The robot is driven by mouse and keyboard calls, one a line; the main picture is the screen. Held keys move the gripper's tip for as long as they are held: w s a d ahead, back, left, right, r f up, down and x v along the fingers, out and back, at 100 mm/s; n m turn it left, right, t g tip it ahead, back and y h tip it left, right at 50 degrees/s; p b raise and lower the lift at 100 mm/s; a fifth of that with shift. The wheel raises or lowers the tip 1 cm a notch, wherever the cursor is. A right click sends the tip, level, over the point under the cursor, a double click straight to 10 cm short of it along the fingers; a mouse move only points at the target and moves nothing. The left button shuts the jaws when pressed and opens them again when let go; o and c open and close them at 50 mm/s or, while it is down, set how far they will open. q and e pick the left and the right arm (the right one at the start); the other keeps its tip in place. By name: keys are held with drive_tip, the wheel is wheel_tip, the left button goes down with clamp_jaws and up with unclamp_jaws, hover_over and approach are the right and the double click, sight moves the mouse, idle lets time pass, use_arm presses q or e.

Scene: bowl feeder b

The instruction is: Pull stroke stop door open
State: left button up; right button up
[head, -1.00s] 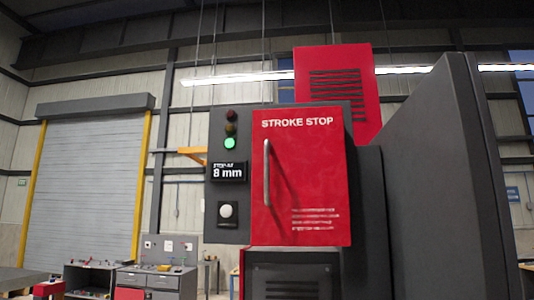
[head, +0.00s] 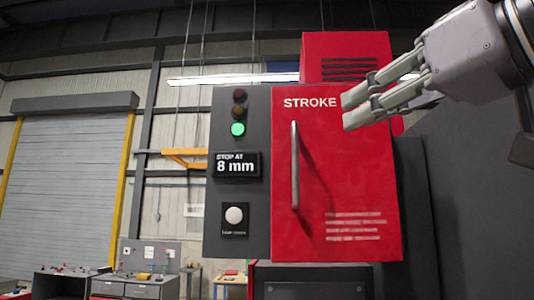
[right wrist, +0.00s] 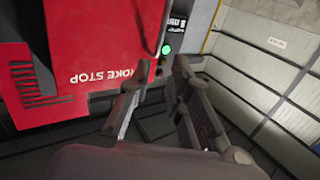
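The red stroke stop door (head: 345,190) is shut on the front of a dark grey cabinet. Its upright silver bar handle (head: 295,165) is near the door's left edge. My right gripper (head: 347,109) reaches in from the upper right, in front of the door's top, and covers part of the lettering. It is above and right of the handle, apart from it. The right wrist view shows its two fingers (right wrist: 155,98) spread with nothing between them. The door (right wrist: 70,55) appears upside down there. My left gripper is not in view.
Left of the door, a control panel carries a lit green lamp (head: 238,129), an "8 mm" display (head: 236,165) and a white button (head: 234,215). A red vented box (head: 345,55) rises behind. Workbenches (head: 130,285) and a roller shutter (head: 65,195) stand far back left.

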drive_tip(key=p, duration=0.5)
approach(297, 136)
drive_tip(key=x, duration=0.5)
drive_tip(key=shift+a, duration=0.1)
drive_tip(key=p+x, duration=0.1)
drive_tip(key=x, duration=0.3)
drive_tip(key=shift+w+a+p, duration=0.1)
drive_tip(key=shift+w+p, duration=0.2)
drive_tip(key=shift+w+a, duration=0.25)
drive_tip(key=shift+w, duration=0.2)
drive_tip(key=shift+a+f, duration=0.1)
drive_tip(key=shift+s, duration=0.1)
drive_tip(key=c, duration=0.4)
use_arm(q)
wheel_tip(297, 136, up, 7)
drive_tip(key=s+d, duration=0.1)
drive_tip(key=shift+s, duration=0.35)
use_arm(e)
clamp_jaws()
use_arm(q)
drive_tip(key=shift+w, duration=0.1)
